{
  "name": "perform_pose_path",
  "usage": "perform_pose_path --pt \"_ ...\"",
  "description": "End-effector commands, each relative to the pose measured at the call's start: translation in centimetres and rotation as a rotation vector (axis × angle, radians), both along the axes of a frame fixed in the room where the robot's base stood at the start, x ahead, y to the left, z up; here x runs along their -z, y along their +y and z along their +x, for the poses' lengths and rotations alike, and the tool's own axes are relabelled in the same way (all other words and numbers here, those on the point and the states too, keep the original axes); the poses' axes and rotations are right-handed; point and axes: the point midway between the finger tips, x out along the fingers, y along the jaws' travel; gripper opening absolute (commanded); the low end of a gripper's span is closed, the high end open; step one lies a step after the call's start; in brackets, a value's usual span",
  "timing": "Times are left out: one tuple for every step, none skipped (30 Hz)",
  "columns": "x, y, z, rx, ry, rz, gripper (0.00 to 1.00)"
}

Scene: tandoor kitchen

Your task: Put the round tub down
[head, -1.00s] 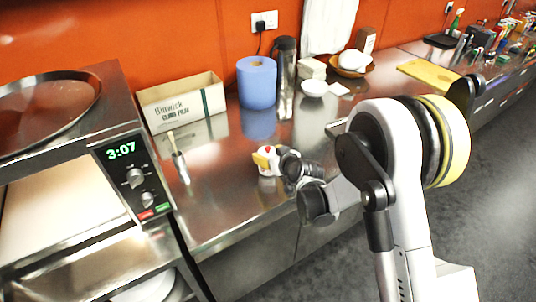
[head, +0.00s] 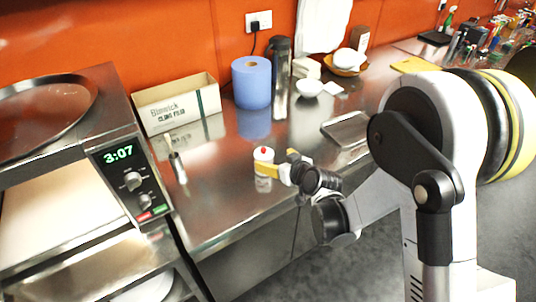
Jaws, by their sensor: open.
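The round tub (head: 263,155) is a small white cylinder with a red spot on top. It stands upright on the steel counter (head: 225,205), near the front edge. My gripper (head: 268,169) is open, with its yellow fingers just to the right and front of the tub. The fingers overlap the tub's lower right side in the head view. I cannot tell whether they touch it.
A cling film box (head: 178,105), a blue paper roll (head: 252,84) and a dark flask (head: 280,72) stand behind. A steel tray (head: 347,130) lies right.

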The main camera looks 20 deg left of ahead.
Motion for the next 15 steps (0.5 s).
perform_pose_path --pt "-0.6 -0.6 -0.5 0.002 0.000 0.000 0.84" --pt "-0.7 -0.9 -0.8 0.002 0.000 0.000 0.84" --pt "-0.9 -1.1 -1.1 0.001 0.000 0.000 0.84" --pt "-1.1 -1.3 -1.3 0.001 0.000 0.000 0.84" --pt "-1.2 -1.4 -1.4 0.001 0.000 0.000 0.84" --pt "-1.3 -1.6 -1.6 0.000 0.001 0.001 0.84" --pt "-1.3 -1.7 -1.7 0.000 0.001 0.001 0.84" --pt "-1.3 -1.7 -1.7 0.000 0.000 0.000 0.84" --pt "-1.4 -1.7 -1.8 0.000 0.000 0.000 0.84" --pt "-1.4 -1.8 -1.8 0.000 0.000 0.000 0.84" --pt "-1.3 -1.8 -1.8 0.000 0.000 0.000 0.84" --pt "-1.3 -1.8 -1.8 0.000 0.000 0.000 0.84" --pt "-1.4 -1.8 -1.8 0.000 0.000 0.000 0.84" --pt "-1.4 -1.8 -1.8 0.001 0.001 0.000 0.84" --pt "-1.7 -2.1 -1.7 0.005 0.004 -0.002 0.84"
